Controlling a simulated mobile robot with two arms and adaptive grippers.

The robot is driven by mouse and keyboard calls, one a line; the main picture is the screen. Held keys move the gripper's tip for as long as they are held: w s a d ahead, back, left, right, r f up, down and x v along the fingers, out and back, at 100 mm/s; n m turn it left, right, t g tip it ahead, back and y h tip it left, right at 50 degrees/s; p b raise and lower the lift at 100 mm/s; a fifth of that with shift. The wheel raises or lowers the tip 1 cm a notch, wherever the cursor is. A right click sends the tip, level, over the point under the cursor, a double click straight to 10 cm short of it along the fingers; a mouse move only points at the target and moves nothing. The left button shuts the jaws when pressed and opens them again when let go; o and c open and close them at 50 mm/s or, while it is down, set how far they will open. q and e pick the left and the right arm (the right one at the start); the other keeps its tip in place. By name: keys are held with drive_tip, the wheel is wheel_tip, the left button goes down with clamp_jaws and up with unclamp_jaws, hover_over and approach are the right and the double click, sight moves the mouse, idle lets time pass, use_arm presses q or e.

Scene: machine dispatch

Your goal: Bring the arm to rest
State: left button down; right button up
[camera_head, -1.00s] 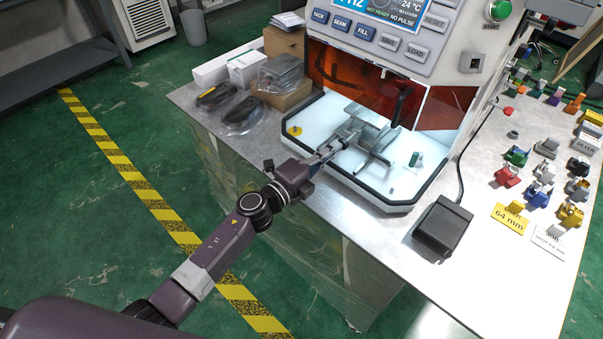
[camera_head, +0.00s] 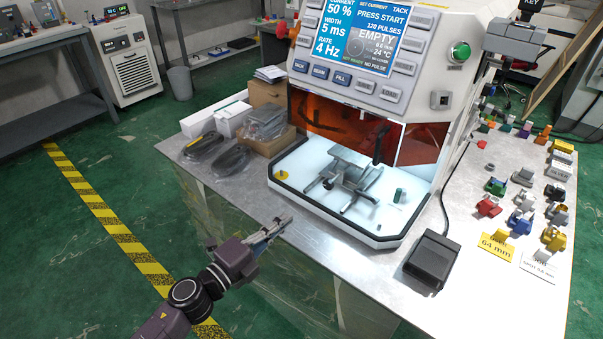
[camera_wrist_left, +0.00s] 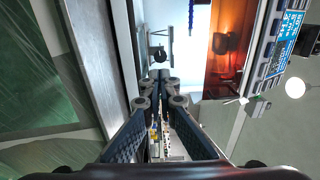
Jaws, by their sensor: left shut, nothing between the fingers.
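My left gripper (camera_head: 278,226) is shut and empty. In the head view it is over the near left edge of the metal workbench (camera_head: 322,262), short of the machine's white tray. In the left wrist view the fingers (camera_wrist_left: 160,77) meet, with the lit tray and the orange window beyond them. My right gripper is not in view.
The machine (camera_head: 400,55) has a screen reading "PRESS START" and a lit tray (camera_head: 300,191) with a metal fixture (camera_head: 352,177). A black pedal (camera_head: 431,260) and several coloured parts lie to the right. Boxes (camera_head: 268,93) and bagged items stand left.

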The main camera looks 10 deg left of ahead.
use_arm(q)
drive_tip(key=s+a+f+n+g+y, duration=0.1)
drive_tip(key=s+a+f+n+y, duration=0.2)
drive_tip(key=a+n+y, duration=0.4)
drive_tip(key=s+a+f+n+g+y, duration=0.15)
drive_tip(key=s+a+n+y, duration=0.3)
drive_tip(key=n, duration=0.55)
drive_tip(key=s+d+f+n+g+h, duration=0.1)
drive_tip(key=s+f+n+g, duration=0.3)
drive_tip(key=s, duration=0.7)
drive_tip(key=s+d+f+n+g+h, duration=0.15)
drive_tip(key=s+f+g, duration=0.3)
drive_tip(key=s, duration=0.65)
wheel_tip(320, 180, down, 25)
drive_tip(key=s+g, duration=0.2)
drive_tip(key=s+a+f+g+y, duration=0.1)
drive_tip(key=s+a+f, duration=0.2)
drive_tip(key=s+f, duration=1.4)
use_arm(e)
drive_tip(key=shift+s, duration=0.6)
